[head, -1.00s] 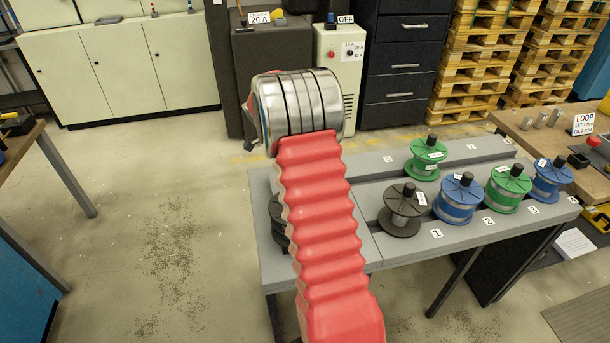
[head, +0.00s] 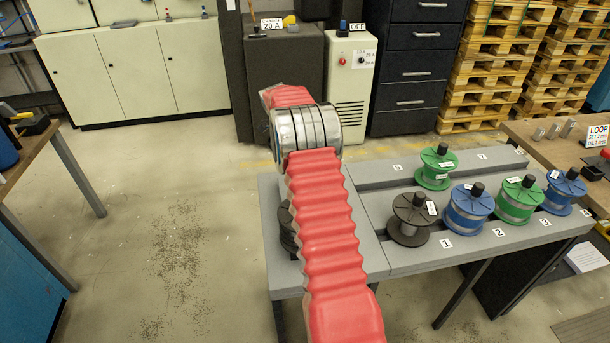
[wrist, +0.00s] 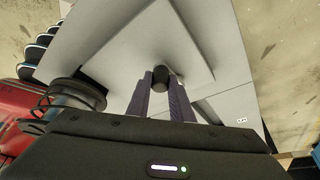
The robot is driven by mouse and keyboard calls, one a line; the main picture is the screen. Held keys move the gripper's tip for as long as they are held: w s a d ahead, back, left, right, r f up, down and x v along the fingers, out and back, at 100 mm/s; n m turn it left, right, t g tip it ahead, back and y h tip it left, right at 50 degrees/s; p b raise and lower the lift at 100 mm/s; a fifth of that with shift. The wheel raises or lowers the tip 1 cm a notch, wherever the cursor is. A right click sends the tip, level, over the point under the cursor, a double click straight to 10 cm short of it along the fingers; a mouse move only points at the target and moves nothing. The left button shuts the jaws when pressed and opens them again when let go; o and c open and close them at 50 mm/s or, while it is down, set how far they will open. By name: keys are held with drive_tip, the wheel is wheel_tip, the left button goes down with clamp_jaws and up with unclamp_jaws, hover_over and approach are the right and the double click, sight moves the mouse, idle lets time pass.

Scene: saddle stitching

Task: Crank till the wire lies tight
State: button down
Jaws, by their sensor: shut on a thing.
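In the wrist view, my gripper (wrist: 160,86) has its two dark fingers on either side of a small dark round knob (wrist: 165,74) and is shut on it. The knob stands in front of a pale grey surface. I cannot tell for sure whether the knob belongs to a crank. The black coiled or spool-shaped thing (wrist: 73,97) sits left of my fingers, next to red. In the head view my red arm covers the gripper and whatever it holds. No wire shows clearly, so its tightness cannot be seen.
The grey bench (head: 425,262) carries a dark spool (head: 408,228), blue spools (head: 467,209) and green spools (head: 514,205). A dark stacked round thing (head: 288,232) shows partly beside my arm. The floor on the left is open.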

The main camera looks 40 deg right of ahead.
drive_tip(key=shift+s+d, duration=0.2)
drive_tip(key=shift+d, duration=0.05)
drive_tip(key=c, duration=1.9)
unclamp_jaws()
drive_tip(key=o, duration=0.3)
drive_tip(key=shift+w+a, duration=0.1)
drive_tip(key=shift+v, duration=6.85)
drive_tip(key=shift+w, duration=0.1)
